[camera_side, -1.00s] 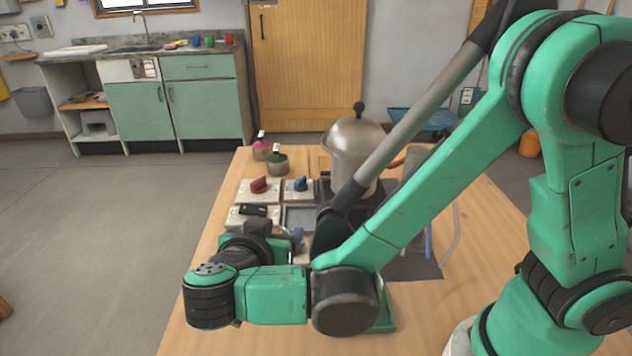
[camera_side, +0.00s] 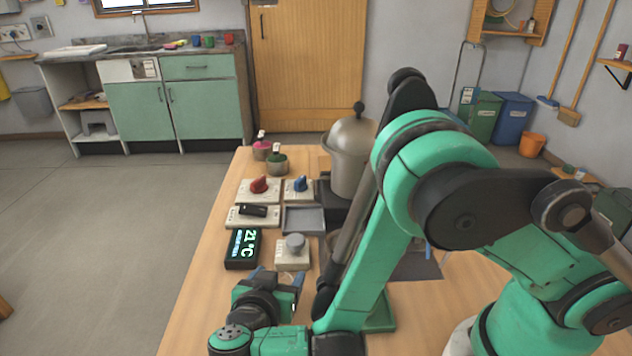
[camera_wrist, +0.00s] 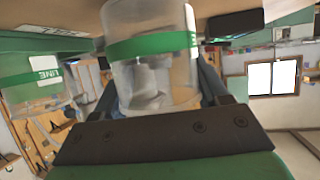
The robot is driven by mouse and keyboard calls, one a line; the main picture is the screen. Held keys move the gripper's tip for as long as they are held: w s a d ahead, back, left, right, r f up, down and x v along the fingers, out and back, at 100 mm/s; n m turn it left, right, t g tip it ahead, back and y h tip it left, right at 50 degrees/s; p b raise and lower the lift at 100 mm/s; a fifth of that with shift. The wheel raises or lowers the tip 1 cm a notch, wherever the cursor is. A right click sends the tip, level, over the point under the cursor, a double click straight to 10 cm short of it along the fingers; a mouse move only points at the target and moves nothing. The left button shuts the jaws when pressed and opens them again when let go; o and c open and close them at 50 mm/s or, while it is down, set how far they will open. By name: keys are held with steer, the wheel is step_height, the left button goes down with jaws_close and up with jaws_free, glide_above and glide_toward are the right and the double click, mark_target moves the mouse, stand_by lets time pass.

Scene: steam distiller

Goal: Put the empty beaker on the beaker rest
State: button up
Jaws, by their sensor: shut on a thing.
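A clear glass beaker (camera_wrist: 150,60) with a green band is between my gripper's fingers in the wrist view, and it looks empty. My gripper (camera_wrist: 158,92) is shut on it. In the side view my gripper (camera_side: 277,277) is over the front of the table, with its blue fingertips pointing to the back; the beaker cannot be made out there. A shallow grey square tray (camera_side: 304,220), which may be the beaker rest, lies farther back beyond the grey-knob box. It looks empty.
A 21 °C display (camera_side: 242,248) and a grey-knob box (camera_side: 293,252) lie just beyond my gripper. Red-knob (camera_side: 259,187) and blue-knob (camera_side: 298,187) panels stand behind. A steel pot (camera_side: 350,155) stands right. Another green-banded clear vessel (camera_wrist: 35,85) shows in the wrist view.

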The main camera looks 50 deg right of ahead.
steer(key=o, duration=1.4)
steer(key=shift+f, duration=0.2)
steer(key=v, duration=0.5)
steer(key=shift+a+r, duration=0.1)
steer(key=shift+r, duration=0.05)
steer(key=s+d+r+n+g+y, duration=0.1)
steer(key=d+r+n+y, duration=0.7)
steer(key=d, duration=0.5)
steer(key=shift+r+n+y, duration=0.15)
steer(key=shift+n+y, duration=0.75)
steer(key=shift+n, duration=0.2)
steer(key=shift+s+d+r+n+t+y, duration=0.4)
steer(key=shift+d+r+n+t, duration=0.05)
steer(key=shift+n+t, duration=0.05)
